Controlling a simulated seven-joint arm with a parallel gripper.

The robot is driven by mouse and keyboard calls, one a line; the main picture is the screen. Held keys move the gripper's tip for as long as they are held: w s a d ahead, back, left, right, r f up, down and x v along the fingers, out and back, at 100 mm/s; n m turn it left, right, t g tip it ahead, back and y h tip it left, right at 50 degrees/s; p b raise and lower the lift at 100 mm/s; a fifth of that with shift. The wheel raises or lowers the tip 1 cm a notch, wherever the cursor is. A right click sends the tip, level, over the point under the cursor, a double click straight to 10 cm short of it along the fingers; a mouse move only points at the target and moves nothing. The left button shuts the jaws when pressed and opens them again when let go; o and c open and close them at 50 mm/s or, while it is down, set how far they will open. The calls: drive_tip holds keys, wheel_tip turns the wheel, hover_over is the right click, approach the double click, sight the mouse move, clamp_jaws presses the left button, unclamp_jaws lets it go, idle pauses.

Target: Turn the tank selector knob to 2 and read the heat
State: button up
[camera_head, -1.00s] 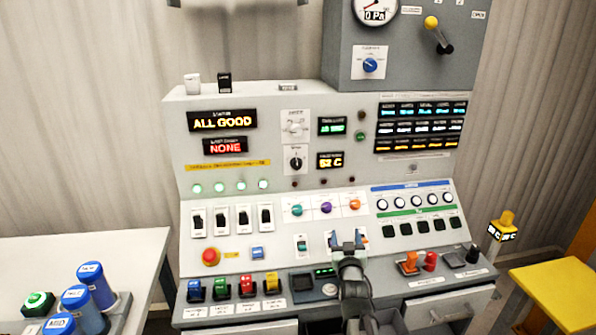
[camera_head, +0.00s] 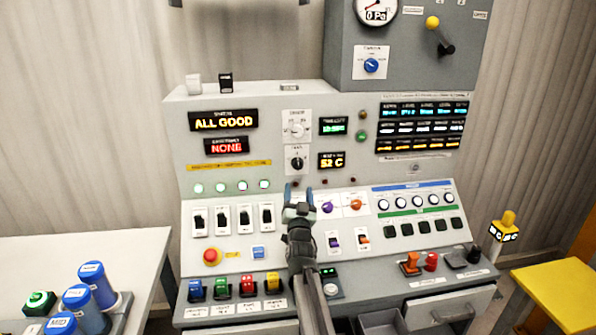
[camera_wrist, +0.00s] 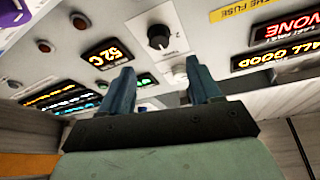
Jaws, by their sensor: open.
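The tank selector knob (camera_head: 297,163) is a small black dial on a white plate in the middle of the console. It also shows in the wrist view (camera_wrist: 158,37), upside down, just beyond my fingers. My gripper (camera_head: 298,190) is open and empty, a little below the knob in the picture. Its two blue-grey fingers (camera_wrist: 163,82) are apart and do not touch the knob.
A white knob (camera_head: 296,129) sits just above the tank knob. Coloured dials, including a purple one (camera_head: 327,207), are to the right of my gripper. White-plated toggle switches (camera_head: 221,219) stand to its left. A red button (camera_head: 211,256) is lower left.

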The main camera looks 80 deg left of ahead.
sight(298, 167)
drive_tip(key=x, duration=0.9)
drive_tip(key=shift+a, duration=0.35)
drive_tip(key=c, duration=1)
